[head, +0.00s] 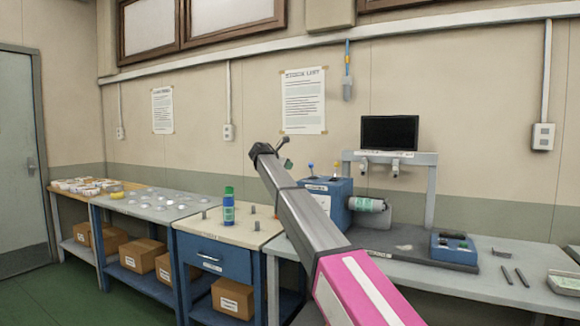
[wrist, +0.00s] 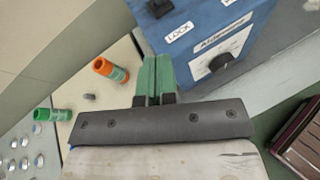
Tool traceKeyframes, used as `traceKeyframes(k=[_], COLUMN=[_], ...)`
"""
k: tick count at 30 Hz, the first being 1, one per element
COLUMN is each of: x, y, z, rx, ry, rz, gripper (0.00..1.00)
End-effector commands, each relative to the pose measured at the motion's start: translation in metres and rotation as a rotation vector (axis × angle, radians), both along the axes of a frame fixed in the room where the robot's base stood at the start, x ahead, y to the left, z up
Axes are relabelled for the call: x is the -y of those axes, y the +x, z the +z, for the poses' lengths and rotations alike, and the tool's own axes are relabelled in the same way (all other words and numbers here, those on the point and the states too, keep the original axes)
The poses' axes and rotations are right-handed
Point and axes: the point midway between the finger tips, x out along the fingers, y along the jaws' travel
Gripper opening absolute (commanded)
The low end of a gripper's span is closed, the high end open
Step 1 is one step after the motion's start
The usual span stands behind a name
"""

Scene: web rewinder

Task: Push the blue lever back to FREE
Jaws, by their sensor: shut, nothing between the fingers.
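The blue lever (head: 311,168), a thin stem with a blue ball, stands on top of the blue winder box (head: 339,190) in the head view. In the wrist view the blue box (wrist: 208,50) fills the top right, with a white LOCK label (wrist: 179,32). A dark piece beside that label is cut off by the top edge; I cannot tell if it is the lever. No FREE label is readable. My gripper (wrist: 155,58) has green fingers, shut and empty, beside the box's edge. In the head view my arm's end is left of the lever, apart from it.
A black dial (wrist: 221,62) is on the box face. A labelled roll (head: 366,204) sticks out at the box's right. A green-capped bottle (head: 228,207) and an orange one (wrist: 110,70) stand on the pale bench.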

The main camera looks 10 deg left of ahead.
Motion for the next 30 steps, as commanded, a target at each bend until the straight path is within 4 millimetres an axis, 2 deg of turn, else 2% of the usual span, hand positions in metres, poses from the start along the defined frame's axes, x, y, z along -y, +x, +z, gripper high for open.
traceKeyframes(k=[12, 15, 21, 30], x=[0.045, 0.055, 0.067, 0.07], y=[0.058, 0.067, 0.078, 0.08], z=[-0.03, -0.022, -0.015, -0.013], rx=[-0.001, 0.0, 0.001, 0.0], ry=[0.001, 0.001, 0.001, 0.001], rz=[-0.002, -0.001, -0.001, 0.0], gripper=[0.0, 0.0, 0.0, 0.0])
